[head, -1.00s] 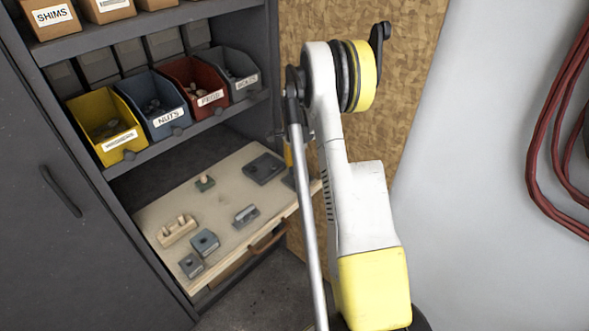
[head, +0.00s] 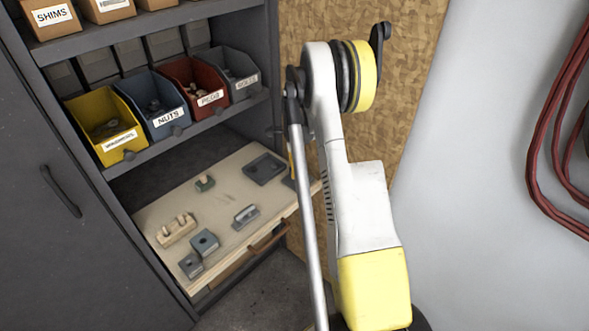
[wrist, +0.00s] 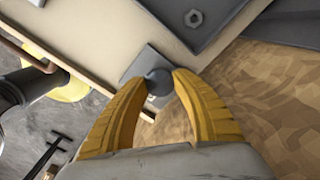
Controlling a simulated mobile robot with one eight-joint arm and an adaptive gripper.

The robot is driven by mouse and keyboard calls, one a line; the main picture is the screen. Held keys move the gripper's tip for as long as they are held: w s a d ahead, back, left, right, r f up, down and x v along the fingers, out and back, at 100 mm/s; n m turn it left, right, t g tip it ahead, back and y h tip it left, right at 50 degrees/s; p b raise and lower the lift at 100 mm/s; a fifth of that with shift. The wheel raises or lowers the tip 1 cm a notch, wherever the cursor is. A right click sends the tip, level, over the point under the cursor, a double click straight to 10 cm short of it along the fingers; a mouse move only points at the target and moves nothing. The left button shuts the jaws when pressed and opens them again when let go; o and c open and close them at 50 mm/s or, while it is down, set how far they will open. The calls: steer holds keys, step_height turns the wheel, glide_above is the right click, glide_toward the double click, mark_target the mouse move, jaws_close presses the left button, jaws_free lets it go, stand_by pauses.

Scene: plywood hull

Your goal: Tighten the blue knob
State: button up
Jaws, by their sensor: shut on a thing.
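In the wrist view, a small round dark blue-grey knob (wrist: 159,80) sits at a grey plate (wrist: 140,62) by the edge of the pale work board. My gripper (wrist: 161,79) has its two yellow fingers closed on the knob, one on each side. The fingertips cover the knob's sides. In the head view my arm hides the knob and most of the gripper; only a thin yellow sliver of a finger shows beside the arm, at the board's right end.
The pale work board (head: 222,226) holds several small grey blocks, a wooden peg block (head: 177,230) and a dark square tray (head: 265,168). Labelled bins, among them a yellow one (head: 104,127), stand on the shelf above. A chipboard panel (head: 405,110) rises close behind my arm.

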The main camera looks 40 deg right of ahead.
steer(key=o, duration=1.2)
step_height(320, 180, up, 12)
